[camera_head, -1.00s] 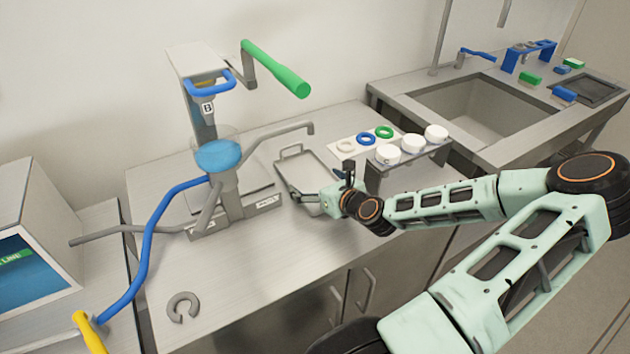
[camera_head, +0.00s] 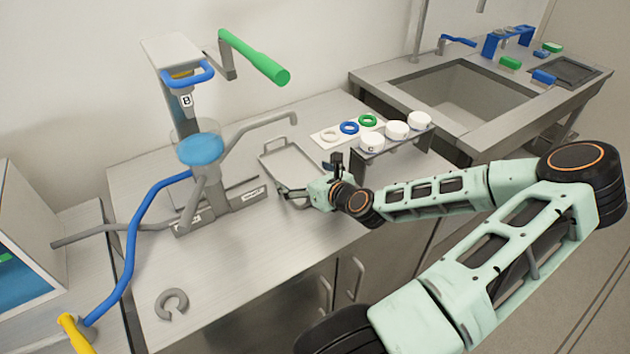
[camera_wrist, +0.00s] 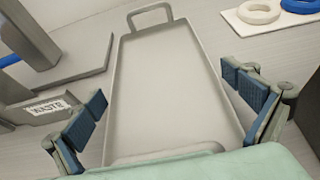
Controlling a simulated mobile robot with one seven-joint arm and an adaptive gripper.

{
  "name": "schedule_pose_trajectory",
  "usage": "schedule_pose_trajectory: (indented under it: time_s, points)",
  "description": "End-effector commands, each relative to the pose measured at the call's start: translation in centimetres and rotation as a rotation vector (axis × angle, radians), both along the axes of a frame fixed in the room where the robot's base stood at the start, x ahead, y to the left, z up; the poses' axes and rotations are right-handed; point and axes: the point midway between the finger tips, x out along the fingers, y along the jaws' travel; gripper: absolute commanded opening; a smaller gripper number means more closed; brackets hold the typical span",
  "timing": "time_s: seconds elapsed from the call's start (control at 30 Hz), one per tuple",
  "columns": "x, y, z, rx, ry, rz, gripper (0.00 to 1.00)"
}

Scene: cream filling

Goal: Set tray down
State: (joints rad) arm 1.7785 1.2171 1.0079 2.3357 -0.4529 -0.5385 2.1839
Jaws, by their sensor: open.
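The tray (camera_head: 287,166) is a shallow grey metal pan with a loop handle at its far end. It lies on the counter to the right of the filling machine, and no gap shows beneath it. In the wrist view the empty tray (camera_wrist: 168,90) fills the middle, with its far handle (camera_wrist: 150,14) at the top. My gripper (camera_wrist: 170,115) is open, its two blue-padded fingers spread apart on either side of the tray's near end. In the head view my gripper (camera_head: 300,192) is at that near end, which my wrist partly hides.
The filling machine (camera_head: 200,150) with its grey spout arm stands left of the tray. Behind and right are a white mat with rings (camera_head: 349,128) and a rack of white jars (camera_head: 397,131). A grey C-shaped piece (camera_head: 171,304) lies front left.

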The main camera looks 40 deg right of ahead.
Motion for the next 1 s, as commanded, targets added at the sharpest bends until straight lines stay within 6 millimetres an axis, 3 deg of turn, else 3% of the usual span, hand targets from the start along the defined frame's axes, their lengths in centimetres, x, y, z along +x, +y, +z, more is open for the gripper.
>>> schedule_pose_trajectory:
  time_s: [0.6,1.0]
  points:
    - [-7.9,0.4,3.3,0.0,-0.001,-0.003,1.0]
    - [-9.8,0.6,4.1,-0.002,-0.001,0.002,1.0]
